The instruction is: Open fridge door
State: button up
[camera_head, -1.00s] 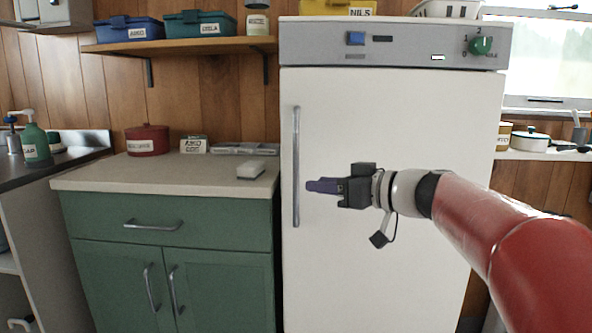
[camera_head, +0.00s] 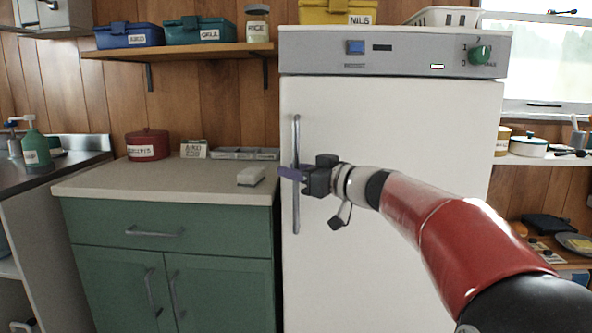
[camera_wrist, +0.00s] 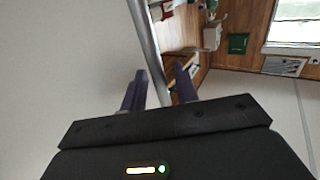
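The white fridge (camera_head: 410,120) stands upright with its door shut. Its long vertical metal handle (camera_head: 296,215) is at the door's left edge. My gripper (camera_head: 288,173) is at the upper middle of the handle, its purple fingers pointing left across it. In the wrist view the handle (camera_wrist: 146,40) runs down between the two fingers of my gripper (camera_wrist: 160,84), which are spread apart on either side of it. The fingers look open, with a gap beside the bar. Whether either finger touches the handle I cannot tell.
A green cabinet (camera_head: 215,232) with a pale worktop (camera_head: 120,180) stands close on the fridge's left. A small block (camera_head: 250,176) lies near the worktop's right edge. A shelf (camera_head: 190,47) with boxes is above. A yellow box (camera_head: 325,12) and white basket (camera_head: 440,17) top the fridge.

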jog(key=shift+c, duration=0.4)
grip_shut()
jog(key=shift+s, duration=0.1)
